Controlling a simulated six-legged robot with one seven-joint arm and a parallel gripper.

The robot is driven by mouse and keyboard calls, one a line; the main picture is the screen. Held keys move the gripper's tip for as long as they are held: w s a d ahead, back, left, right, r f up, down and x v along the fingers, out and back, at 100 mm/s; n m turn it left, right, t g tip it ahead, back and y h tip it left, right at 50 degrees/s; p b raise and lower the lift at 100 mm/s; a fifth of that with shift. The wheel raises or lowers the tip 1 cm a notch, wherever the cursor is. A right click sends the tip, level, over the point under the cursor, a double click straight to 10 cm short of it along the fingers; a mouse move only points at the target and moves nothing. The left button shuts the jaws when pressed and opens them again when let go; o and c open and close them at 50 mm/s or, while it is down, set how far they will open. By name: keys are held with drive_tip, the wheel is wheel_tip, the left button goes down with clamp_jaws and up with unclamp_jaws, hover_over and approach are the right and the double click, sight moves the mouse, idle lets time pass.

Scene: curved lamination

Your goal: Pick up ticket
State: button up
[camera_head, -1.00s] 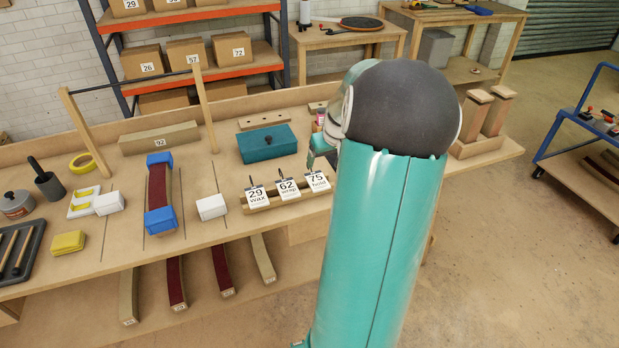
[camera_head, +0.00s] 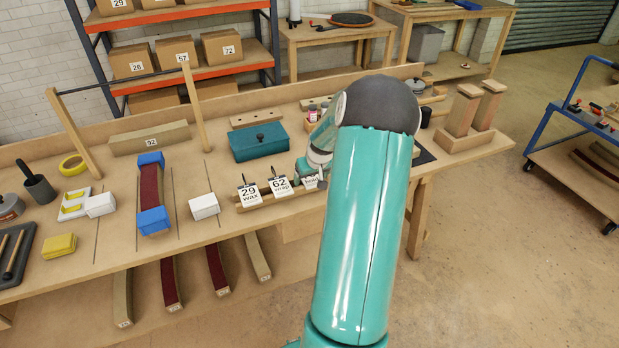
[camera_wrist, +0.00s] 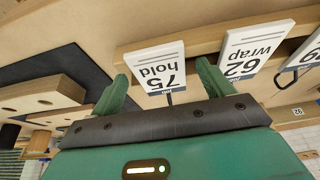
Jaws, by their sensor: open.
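Three white clip-on tickets stand in a row on a wooden rail (camera_wrist: 205,44): "29 wax" (camera_head: 249,196), "62 wrap" (camera_head: 280,187) and "75 hold" (camera_head: 312,182). In the wrist view the "75 hold" ticket (camera_wrist: 157,68) appears upside down between the two green fingers of my gripper (camera_wrist: 163,78). The fingers are open, one on each side of it, with gaps visible. The "62 wrap" ticket (camera_wrist: 252,48) is just right of the right finger. In the head view my arm hides part of the "75 hold" ticket.
A teal lidded box (camera_head: 258,142) sits behind the rail. A white block (camera_head: 204,206) and a curved strip with blue end blocks (camera_head: 151,195) lie to the left. A dark mat (camera_wrist: 70,60) and drilled wooden block (camera_wrist: 42,95) show left in the wrist view.

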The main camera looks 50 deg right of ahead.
drive_tip(key=shift+f, duration=0.2)
drive_tip(key=c, duration=1.1)
drive_tip(key=shift+o, duration=0.2)
drive_tip(key=shift+r, duration=0.15)
